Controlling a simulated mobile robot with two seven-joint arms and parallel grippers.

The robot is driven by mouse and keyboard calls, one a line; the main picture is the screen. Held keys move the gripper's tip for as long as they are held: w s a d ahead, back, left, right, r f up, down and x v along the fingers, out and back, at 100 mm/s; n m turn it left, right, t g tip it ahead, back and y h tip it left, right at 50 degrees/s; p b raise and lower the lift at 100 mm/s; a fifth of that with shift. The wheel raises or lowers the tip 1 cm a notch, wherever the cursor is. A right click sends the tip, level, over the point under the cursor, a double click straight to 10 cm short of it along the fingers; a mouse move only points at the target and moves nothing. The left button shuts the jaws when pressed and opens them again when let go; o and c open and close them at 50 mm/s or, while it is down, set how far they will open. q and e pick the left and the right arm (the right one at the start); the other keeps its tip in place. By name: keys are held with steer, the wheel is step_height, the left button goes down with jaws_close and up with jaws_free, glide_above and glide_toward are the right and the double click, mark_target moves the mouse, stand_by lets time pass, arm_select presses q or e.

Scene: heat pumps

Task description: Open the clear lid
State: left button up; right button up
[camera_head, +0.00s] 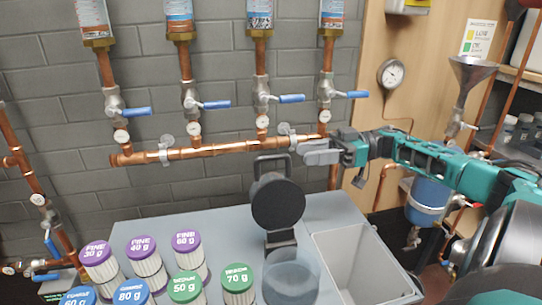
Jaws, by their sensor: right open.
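A clear, see-through cylinder (291,277) stands at the front middle of the grey worktop, cut off by the bottom edge of the view. Just behind it rises a dark upright piece with a round black disc (277,203) and a squared dark loop above it. I cannot tell whether the clear part is hinged to this piece. My right gripper (308,150) reaches in from the right and points left, above and to the right of the disc. It is open, with nothing seen between its grey fingers, and looks apart from the clear part. My left gripper is out of view.
Several canisters with purple, green and blue caps (186,239) stand on the worktop's left. An open grey bin (355,262) is at its right. Copper pipes with blue-handled valves (206,150) run along the brick wall behind. A funnel (470,75) hangs at the right.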

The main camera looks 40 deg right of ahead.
mark_target(282, 156)
steer(key=x, duration=0.9)
steer(key=shift+c, duration=0.5)
steer(key=shift+d, duration=0.1)
jaws_close()
